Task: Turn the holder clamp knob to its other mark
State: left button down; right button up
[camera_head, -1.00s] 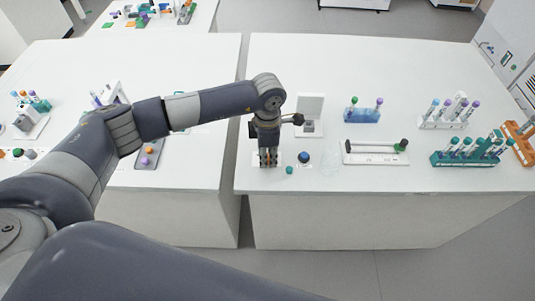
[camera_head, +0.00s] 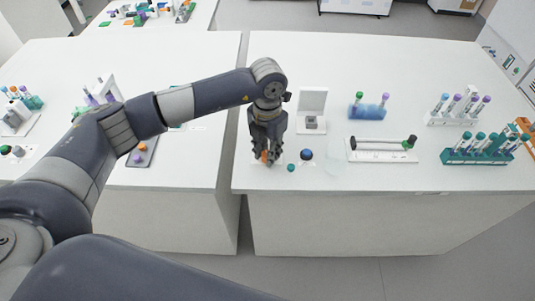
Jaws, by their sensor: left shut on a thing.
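My left gripper (camera_head: 265,157) points down at the front left of the right-hand bench, shut on a small orange knob (camera_head: 264,156). Its fingers hide most of the knob, so its mark cannot be read. A dark blue knob (camera_head: 306,154) stands just right of the gripper, apart from it. A small teal cap or ball (camera_head: 291,168) lies near the bench's front edge, between the two. My right gripper is not in view.
A white stand with a grey block (camera_head: 311,122) is behind the gripper. The bench's back left is clear.

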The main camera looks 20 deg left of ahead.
pick_arm(q)
jog(key=shift+w+n+b, duration=0.1)
jog(key=shift+n+b, duration=0.75)
jog(key=shift+n, duration=1.35)
jog(key=shift+r, duration=0.1)
jog(key=c, duration=1.3)
grip_release()
jog(key=shift+c, duration=0.2)
notch_tip(320, 180, up, 12)
